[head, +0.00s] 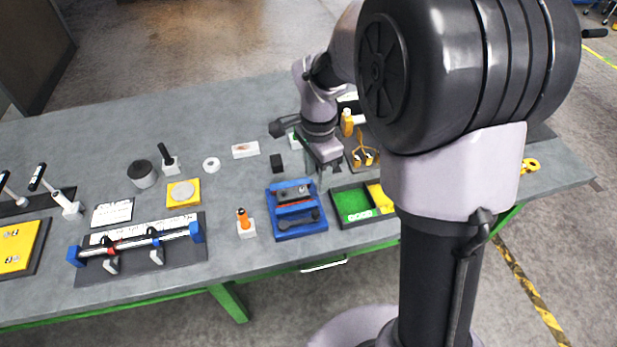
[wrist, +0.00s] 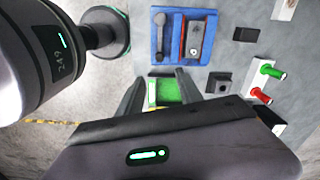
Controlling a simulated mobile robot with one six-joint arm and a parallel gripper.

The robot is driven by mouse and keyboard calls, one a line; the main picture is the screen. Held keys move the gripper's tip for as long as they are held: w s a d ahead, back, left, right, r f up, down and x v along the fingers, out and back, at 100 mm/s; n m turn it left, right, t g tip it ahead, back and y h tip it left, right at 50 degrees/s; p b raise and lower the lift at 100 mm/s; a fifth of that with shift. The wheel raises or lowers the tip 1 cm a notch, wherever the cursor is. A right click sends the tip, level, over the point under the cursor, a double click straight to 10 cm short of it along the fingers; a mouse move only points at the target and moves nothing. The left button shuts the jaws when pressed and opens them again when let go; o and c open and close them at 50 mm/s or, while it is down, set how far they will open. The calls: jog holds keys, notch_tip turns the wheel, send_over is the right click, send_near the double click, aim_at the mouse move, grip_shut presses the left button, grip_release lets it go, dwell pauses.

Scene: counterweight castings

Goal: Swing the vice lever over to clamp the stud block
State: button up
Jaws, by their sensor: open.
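The blue vice (head: 285,232) sits near the front edge of the grey bench, left of the green tray. It also shows at the top of the wrist view (wrist: 172,14). A grey metal block with dark round spots, seemingly the stud block (wrist: 196,38), lies in it beside a red strip. A dark lever with a round end (wrist: 160,48) lies along the other side of the vice, roughly parallel to the block. My gripper (wrist: 158,76) is open and empty, pointing down just right of the vice in the head view (head: 325,184). It is apart from the lever.
A green and yellow tray (head: 336,229) stands right of the vice. An orange-handled tool (head: 243,220) stands close left. A small black block (head: 276,162) lies behind. Red and green pegs (wrist: 268,82) show at right in the wrist view.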

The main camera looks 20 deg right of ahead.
aim_at(316, 212)
notch_tip(316, 212, down, 14)
jog(key=b, duration=0.3)
jog(key=shift+s+f, duration=0.1)
jog(key=shift+f, duration=0.05)
grip_shut()
dwell(1.1)
